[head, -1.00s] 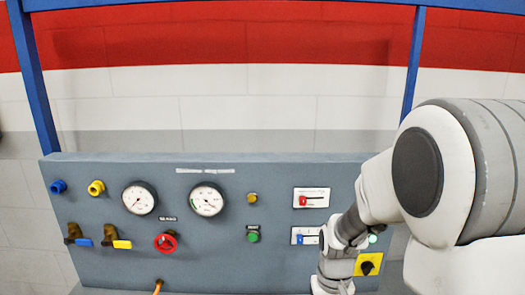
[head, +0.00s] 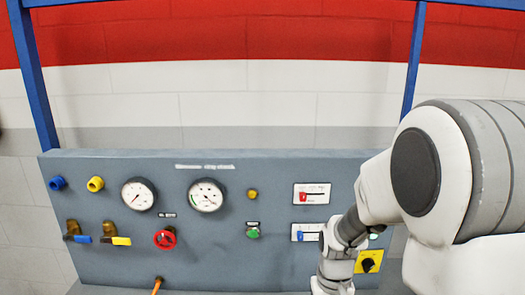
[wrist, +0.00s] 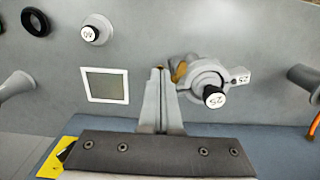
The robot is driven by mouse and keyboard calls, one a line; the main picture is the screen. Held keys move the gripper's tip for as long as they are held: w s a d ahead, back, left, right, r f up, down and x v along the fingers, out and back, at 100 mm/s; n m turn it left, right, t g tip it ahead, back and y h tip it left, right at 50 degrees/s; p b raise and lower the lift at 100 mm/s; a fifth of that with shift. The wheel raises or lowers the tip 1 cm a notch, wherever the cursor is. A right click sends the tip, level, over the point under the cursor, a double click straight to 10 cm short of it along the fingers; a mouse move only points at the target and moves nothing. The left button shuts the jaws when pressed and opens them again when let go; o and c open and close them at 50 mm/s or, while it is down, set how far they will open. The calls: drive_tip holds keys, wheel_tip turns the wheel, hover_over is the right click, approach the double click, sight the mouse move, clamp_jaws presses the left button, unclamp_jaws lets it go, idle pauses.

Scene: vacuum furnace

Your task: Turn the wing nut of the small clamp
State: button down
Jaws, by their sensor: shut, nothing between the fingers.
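In the wrist view, a grey ring clamp (wrist: 201,77) sits on the upright grey panel, around a port with a black end marked 25. A brass-coloured piece (wrist: 179,72), which looks like its wing nut, shows at the clamp's left side, partly hidden by my fingers. My gripper (wrist: 161,72) is shut and empty. Its fingertips are just left of the brass piece; whether they touch it I cannot tell. In the head view the clamp is not visible, and my fingers are out of sight below the frame.
A white-framed square window (wrist: 105,85) and a port marked 40 (wrist: 95,30) are left of my fingers. An orange hose end (wrist: 302,76) is at the right. In the head view, the grey control panel (head: 120,245) carries gauges, knobs and a red valve wheel (head: 165,239).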

wheel_tip(320, 180, up, 8)
drive_tip(key=p, duration=0.6)
idle(0.4)
drive_tip(key=s+r+t, duration=0.5)
drive_tip(key=s+r, duration=0.9)
drive_tip(key=r, duration=0.4)
drive_tip(key=shift+r+t, duration=0.15)
drive_tip(key=shift+t, duration=0.15)
drive_tip(key=shift+w, duration=0.1)
